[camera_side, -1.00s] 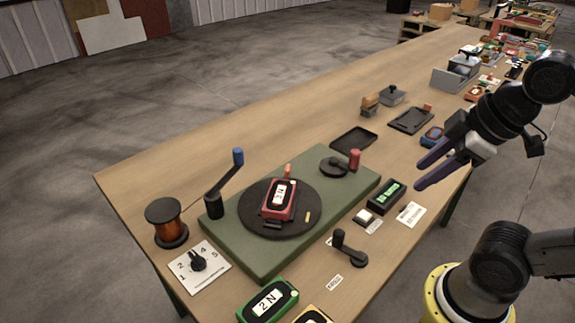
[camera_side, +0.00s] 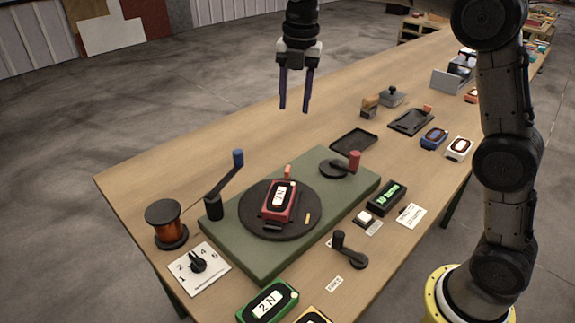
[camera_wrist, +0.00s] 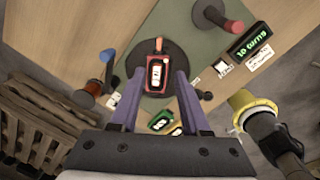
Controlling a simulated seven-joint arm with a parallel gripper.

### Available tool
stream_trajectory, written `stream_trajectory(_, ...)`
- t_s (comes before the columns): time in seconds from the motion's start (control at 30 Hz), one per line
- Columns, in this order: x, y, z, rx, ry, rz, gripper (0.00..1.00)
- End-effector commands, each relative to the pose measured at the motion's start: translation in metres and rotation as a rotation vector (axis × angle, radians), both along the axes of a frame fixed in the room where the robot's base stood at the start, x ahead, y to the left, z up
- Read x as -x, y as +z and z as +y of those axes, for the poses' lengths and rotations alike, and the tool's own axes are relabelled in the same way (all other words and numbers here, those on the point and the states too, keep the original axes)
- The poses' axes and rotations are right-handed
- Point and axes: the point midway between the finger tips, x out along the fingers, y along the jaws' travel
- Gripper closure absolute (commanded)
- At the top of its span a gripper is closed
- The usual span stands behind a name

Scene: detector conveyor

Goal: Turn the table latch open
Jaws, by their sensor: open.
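A black lever (camera_side: 348,250) with an upright knob lies on the table in front of the green base (camera_side: 236,246); I take it for the table latch, but cannot be sure. A small label (camera_side: 334,284) is beside it. The black round turntable (camera_side: 258,228) sits on the base and carries a red device (camera_side: 279,201) marked N. My gripper (camera_side: 295,110) is open and empty, pointing down high above the table, behind the base in the side view. In the wrist view my open fingers (camera_wrist: 159,75) frame the red device, and the lever (camera_wrist: 203,95) shows to their right.
A copper spool (camera_side: 164,222), a numbered dial (camera_side: 198,262), a green display (camera_side: 386,197) and a green device (camera_side: 267,300) surround the base. The table's back left is clear.

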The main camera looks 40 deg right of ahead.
Motion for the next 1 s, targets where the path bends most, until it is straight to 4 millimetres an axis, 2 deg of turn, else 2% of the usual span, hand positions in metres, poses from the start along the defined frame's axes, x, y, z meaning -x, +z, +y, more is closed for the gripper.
stream_trajectory(0.03, -0.010, -0.014, 0.001, 0.000, 0.001, 0.022, 0.54)
stream_trajectory(0.17, -0.018, -0.039, 0.002, 0.001, 0.002, 0.070, 0.54)
stream_trajectory(0.47, -0.018, -0.071, 0.003, 0.003, 0.002, 0.092, 0.54)
stream_trajectory(0.8, -0.017, -0.137, 0.003, 0.003, 0.001, 0.090, 0.54)
stream_trajectory(1.0, -0.018, -0.167, 0.003, 0.003, 0.001, 0.088, 0.54)
